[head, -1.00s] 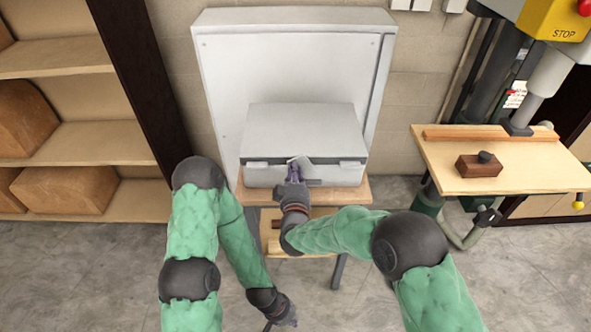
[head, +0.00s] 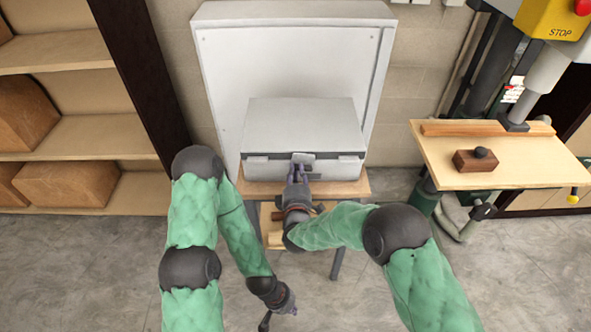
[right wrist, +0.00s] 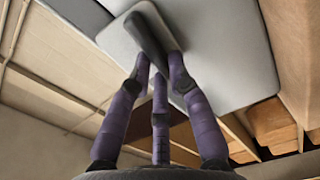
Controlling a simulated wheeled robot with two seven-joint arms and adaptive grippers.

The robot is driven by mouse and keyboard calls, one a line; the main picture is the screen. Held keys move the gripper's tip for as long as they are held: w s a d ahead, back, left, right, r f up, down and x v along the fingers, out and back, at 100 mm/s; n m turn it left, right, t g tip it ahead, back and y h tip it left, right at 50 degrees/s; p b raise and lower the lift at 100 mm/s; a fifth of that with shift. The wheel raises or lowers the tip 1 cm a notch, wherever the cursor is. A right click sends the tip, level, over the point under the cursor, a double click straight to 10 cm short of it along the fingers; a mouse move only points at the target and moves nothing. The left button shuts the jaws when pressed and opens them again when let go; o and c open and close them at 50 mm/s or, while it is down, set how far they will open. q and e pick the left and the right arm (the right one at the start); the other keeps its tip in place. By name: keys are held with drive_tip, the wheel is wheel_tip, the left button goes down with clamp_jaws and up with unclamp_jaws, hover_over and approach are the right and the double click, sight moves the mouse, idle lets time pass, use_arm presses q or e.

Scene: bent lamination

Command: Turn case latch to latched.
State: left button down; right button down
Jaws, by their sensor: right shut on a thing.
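The pale grey case (head: 304,128) stands closed-looking on a small wooden table in the head view. The case latch (head: 303,157) is a small light plate at the middle of its front, partly hidden by my fingers. My right gripper (head: 298,174) reaches it from the front. In the right wrist view, the purple fingers of my right gripper (right wrist: 160,72) are shut on the dark grey bar of the case latch (right wrist: 146,38), which runs across a light rounded plate. My left gripper (head: 283,305) hangs low over the floor, away from the case; its finger opening is unclear.
The wooden table (head: 357,187) holds the case, with a tall white panel (head: 230,70) behind. Shelves (head: 75,146) with brown blocks stand left. A drill press table (head: 520,165) with a wooden block (head: 474,161) stands right. The floor in front is clear.

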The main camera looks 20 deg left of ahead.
drive_tip(key=shift+d+f+n, duration=0.1)
drive_tip(key=shift+f+n, duration=0.05)
drive_tip(key=shift+n, duration=0.65)
drive_tip(key=c, duration=1.1)
unclamp_jaws()
drive_tip(key=shift+c, duration=0.2)
drive_tip(key=v, duration=1.2)
